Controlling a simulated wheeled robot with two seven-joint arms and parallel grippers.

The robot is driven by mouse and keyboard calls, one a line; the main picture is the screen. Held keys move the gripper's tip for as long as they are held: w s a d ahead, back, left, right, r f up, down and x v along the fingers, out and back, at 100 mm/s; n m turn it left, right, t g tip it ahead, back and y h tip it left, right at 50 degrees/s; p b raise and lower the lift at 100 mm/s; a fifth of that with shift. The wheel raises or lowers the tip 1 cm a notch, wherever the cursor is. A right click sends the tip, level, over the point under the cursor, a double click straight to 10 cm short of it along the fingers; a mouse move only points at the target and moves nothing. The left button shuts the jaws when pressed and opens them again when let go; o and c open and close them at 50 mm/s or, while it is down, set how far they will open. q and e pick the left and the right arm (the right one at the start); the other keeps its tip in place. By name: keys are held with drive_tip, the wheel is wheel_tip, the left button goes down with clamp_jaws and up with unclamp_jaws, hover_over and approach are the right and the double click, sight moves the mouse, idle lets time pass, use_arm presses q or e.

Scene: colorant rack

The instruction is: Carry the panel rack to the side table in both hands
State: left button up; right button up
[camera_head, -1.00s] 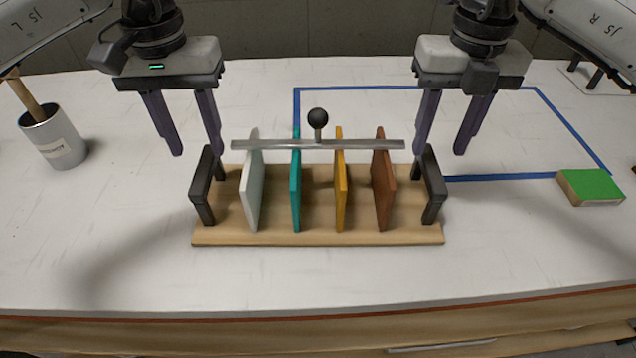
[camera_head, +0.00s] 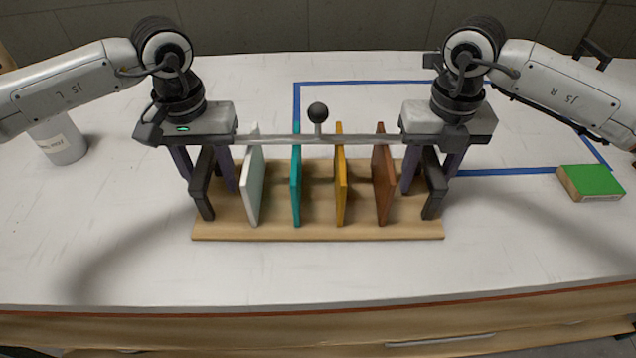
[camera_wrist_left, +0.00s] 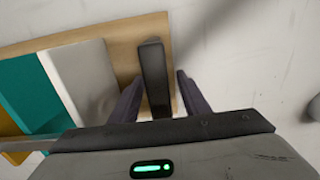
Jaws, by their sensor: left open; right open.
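The panel rack (camera_head: 318,232) stands on the white table, a wooden base holding a white, a teal, a yellow and a brown panel upright. A grey bar (camera_head: 360,140) with a black knob (camera_head: 318,112) runs across above them. Black handles stand at its left end (camera_head: 203,185) and right end (camera_head: 433,185). My left gripper (camera_head: 208,182) is open, its fingers on either side of the left handle; the left wrist view shows the handle (camera_wrist_left: 154,75) between them with gaps. My right gripper (camera_head: 430,182) is open around the right handle; its fingers are partly hidden.
Blue tape (camera_head: 296,105) outlines an area on the table behind the rack. A green-topped block (camera_head: 592,182) lies at the right. A grey cup (camera_head: 62,142) stands at the left, partly behind my left arm. The table's front strip is clear.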

use_arm(q)
clamp_jaws()
use_arm(e)
clamp_jaws()
use_arm(q)
drive_tip(key=shift+r, duration=0.1)
use_arm(e)
drive_tip(key=shift+r, duration=0.15)
idle(0.9)
